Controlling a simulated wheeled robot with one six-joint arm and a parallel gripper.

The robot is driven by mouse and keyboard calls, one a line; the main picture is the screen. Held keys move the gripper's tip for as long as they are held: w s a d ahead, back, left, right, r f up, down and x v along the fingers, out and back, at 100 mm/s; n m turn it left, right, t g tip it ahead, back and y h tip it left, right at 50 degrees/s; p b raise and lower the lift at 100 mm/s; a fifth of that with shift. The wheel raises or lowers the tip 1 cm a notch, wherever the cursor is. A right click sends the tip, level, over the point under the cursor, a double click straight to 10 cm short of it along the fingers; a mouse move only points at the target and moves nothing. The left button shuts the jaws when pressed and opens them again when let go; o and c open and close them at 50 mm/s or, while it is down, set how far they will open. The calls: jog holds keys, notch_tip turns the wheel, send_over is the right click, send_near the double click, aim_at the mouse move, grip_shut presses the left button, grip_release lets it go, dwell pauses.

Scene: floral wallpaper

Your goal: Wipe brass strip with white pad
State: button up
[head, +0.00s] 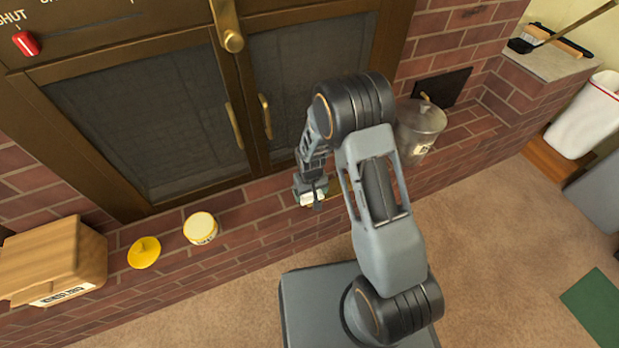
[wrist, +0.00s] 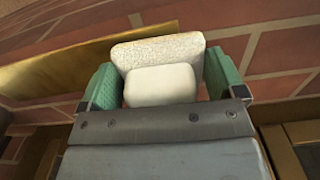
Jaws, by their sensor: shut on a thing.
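My gripper (wrist: 161,72) has its green-padded fingers shut on the white pad (wrist: 160,86). The pad shows a smooth block between the fingers and a wider, rough-textured slab beyond it. The brass strip (wrist: 60,68) runs along the brick at the left in the wrist view and passes behind the pad's far edge; I cannot tell whether they touch. In the head view my gripper (head: 312,194) is low at the brick ledge below the oven doors, with the pale pad mostly hidden. A small gold piece of the strip (head: 342,183) shows beside my arm.
A white tub (head: 201,228), a yellow lid (head: 144,252) and a wooden box (head: 54,262) stand along the ledge at left. A metal lidded pot (head: 419,130) stands right of my arm. A white bin (head: 588,115) is far right. Carpet at lower right is mostly clear.

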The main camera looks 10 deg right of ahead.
notch_tip(320, 180, up, 3)
jog(key=shift+w+f+p, duration=0.1)
jog(key=shift+p, duration=0.2)
jog(key=shift+d+r+p, duration=0.15)
jog(key=shift+r+p, duration=2.05)
jog(key=shift+r, duration=0.45)
jog(key=shift+r, duration=0.1)
